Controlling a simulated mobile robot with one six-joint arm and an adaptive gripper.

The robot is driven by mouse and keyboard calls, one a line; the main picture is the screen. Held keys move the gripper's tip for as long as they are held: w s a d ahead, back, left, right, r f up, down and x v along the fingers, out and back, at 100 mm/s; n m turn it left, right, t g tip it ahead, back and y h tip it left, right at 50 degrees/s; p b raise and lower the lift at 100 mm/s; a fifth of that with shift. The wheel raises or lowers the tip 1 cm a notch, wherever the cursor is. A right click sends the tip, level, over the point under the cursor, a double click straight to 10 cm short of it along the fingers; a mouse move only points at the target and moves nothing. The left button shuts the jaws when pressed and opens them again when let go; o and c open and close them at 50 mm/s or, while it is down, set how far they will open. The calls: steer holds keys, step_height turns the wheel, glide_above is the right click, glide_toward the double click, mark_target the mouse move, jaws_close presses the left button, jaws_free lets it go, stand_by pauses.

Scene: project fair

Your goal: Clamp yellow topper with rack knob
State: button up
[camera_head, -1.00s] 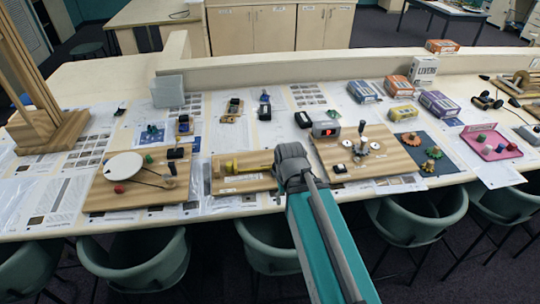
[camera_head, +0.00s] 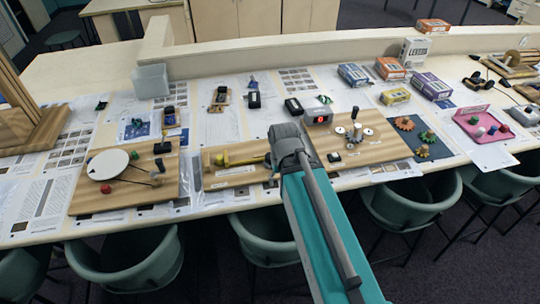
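A yellow topper (camera_head: 222,159) sits at the left end of a long wooden board (camera_head: 235,178) on the table. A thin yellow strip runs right from it toward my arm. The rack knob cannot be made out clearly; the right part of this board is behind my arm. My arm reaches up from the bottom right, and its dark grey wrist is over the board, right of the topper. My gripper's fingers are hidden behind the wrist, so their opening and any contact do not show.
A wooden board with a white disc (camera_head: 108,165) stands left. Another board (camera_head: 385,151) with knobs and a red-lit grey box (camera_head: 316,116) lie right of my wrist. Small boxes (camera_head: 396,96) stand farther back. Green chairs (camera_head: 268,238) line the table's front edge.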

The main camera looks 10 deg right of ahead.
steer(key=shift+o, duration=0.4)
steer(key=shift+w+r, duration=0.1)
steer(key=shift+w, duration=0.05)
step_height(320, 180, up, 8)
steer(key=m+p, duration=0.9)
steer(key=m, duration=1.1)
glide_above(270, 155)
steer(key=shift+r, duration=0.2)
steer(key=shift+f+b, duration=0.1)
steer(key=shift+b, duration=0.25)
step_height(270, 155, down, 14)
steer(key=b, duration=1.3)
steer(key=shift+r, duration=0.2)
steer(key=shift+b, duration=0.3)
